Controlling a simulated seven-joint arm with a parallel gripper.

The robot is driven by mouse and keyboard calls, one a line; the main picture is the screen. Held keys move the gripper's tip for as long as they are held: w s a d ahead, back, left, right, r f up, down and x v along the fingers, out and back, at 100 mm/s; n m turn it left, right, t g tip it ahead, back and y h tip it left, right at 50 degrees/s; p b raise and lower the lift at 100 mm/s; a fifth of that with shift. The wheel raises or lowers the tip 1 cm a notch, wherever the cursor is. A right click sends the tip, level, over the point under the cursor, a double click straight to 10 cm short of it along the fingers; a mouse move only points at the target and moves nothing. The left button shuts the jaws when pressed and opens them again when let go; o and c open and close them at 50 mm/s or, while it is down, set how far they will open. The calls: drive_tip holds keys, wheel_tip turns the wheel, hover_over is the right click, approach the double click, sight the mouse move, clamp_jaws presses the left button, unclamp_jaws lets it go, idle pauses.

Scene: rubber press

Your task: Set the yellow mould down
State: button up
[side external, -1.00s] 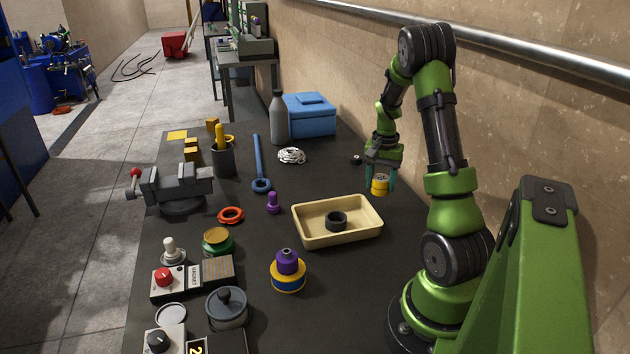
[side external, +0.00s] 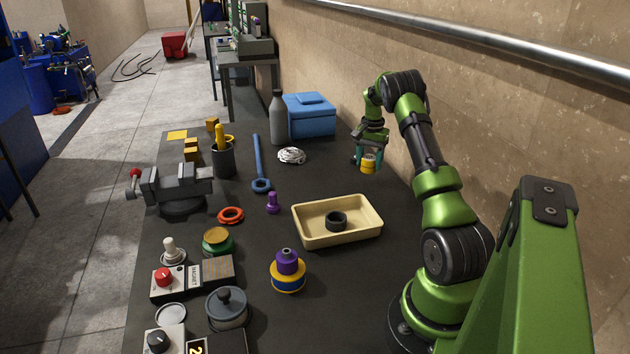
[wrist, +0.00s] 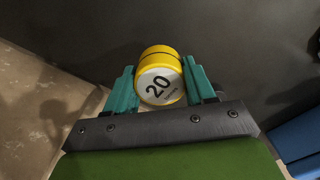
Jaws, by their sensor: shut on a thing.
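The yellow mould (side external: 368,164) is a small round yellow piece. In the wrist view the yellow mould (wrist: 160,76) shows a white face marked "20", with a yellow body beyond it. My gripper (side external: 367,160) has its teal fingers on both sides of the mould and is shut on it. It holds the mould near the right edge of the dark bench (side external: 350,283), behind the cream tray. I cannot tell whether the mould's underside touches the bench.
The cream tray (side external: 366,236) with a black ring (side external: 336,221) stands in front of my gripper. A blue box (side external: 310,116), a grey bottle (side external: 279,120) and a white coil (side external: 291,156) are behind and to the left. The wall is close on the right.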

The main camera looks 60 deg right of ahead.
sight(367, 168)
drive_tip(key=shift+w+d+f, duration=0.2)
drive_tip(key=shift+w+d, duration=0.25)
drive_tip(key=shift+d, duration=0.2)
drive_tip(key=shift+f, duration=1.6)
drive_tip(key=shift+f, duration=0.2)
drive_tip(key=o, duration=1.2)
drive_tip(key=shift+r, duration=0.1)
